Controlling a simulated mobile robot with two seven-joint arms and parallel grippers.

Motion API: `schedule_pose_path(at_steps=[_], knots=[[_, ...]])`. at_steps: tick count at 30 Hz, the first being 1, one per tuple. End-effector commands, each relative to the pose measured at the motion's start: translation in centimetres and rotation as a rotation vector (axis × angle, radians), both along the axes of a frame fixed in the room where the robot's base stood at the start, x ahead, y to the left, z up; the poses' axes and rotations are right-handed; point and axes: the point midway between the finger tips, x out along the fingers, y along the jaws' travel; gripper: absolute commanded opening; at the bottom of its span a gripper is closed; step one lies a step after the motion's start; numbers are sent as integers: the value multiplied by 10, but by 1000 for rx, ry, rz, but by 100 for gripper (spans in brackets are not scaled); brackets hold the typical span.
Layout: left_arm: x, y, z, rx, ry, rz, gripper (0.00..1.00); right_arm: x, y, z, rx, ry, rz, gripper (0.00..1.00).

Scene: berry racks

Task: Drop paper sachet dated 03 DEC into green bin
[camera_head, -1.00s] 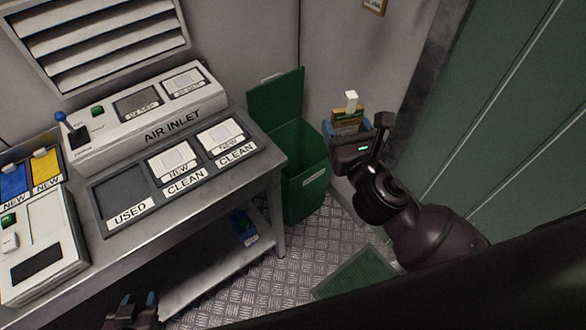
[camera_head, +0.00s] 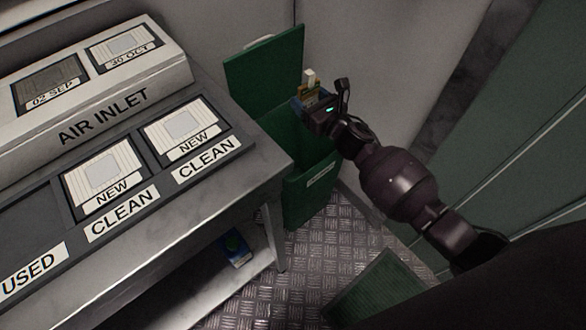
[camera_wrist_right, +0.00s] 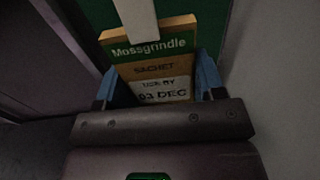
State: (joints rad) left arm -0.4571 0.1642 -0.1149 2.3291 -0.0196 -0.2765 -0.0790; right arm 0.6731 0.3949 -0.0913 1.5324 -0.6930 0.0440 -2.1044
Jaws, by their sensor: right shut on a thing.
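The paper sachet (camera_wrist_right: 160,70) shows in the right wrist view, brown with a green top band reading "Mossgrindle" and a label "USE BY 03 DEC". My right gripper (camera_wrist_right: 160,92) is shut on it, with blue fingertips at its two sides. In the head view the sachet (camera_head: 307,92) is small, upright in my right gripper (camera_head: 305,100), with a white piece at its top. The green bin (camera_head: 312,195) stands on the floor beyond the bench corner, lid raised. The sachet appears over or near the bin's opening; the exact height is unclear. My left gripper is out of view.
The bench (camera_head: 265,165) with the air inlet unit (camera_head: 110,110) and the trays marked USED and CLEAN fills the left. A blue and green item (camera_head: 236,248) lies on the lower shelf. A green mat (camera_head: 380,290) is on the metal floor. Walls close in behind the bin.

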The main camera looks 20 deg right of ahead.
Motion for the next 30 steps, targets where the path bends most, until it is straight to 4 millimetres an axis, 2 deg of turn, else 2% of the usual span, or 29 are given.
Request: schedule_pose_path(at_steps=[1,3,6,10,16,24,30], knots=[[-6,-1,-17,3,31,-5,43,5,0,-41,2,28,10,50],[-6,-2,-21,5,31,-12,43,15,-1,-59,2,22,24,50],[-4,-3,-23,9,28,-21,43,26,-2,-74,0,14,38,50],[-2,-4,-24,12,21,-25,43,35,-3,-82,1,5,49,50],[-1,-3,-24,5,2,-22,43,38,-3,-91,0,2,52,50],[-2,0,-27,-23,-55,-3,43,36,-2,-123,-1,6,52,50],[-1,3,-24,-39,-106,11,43,37,-3,-138,0,4,51,50]])
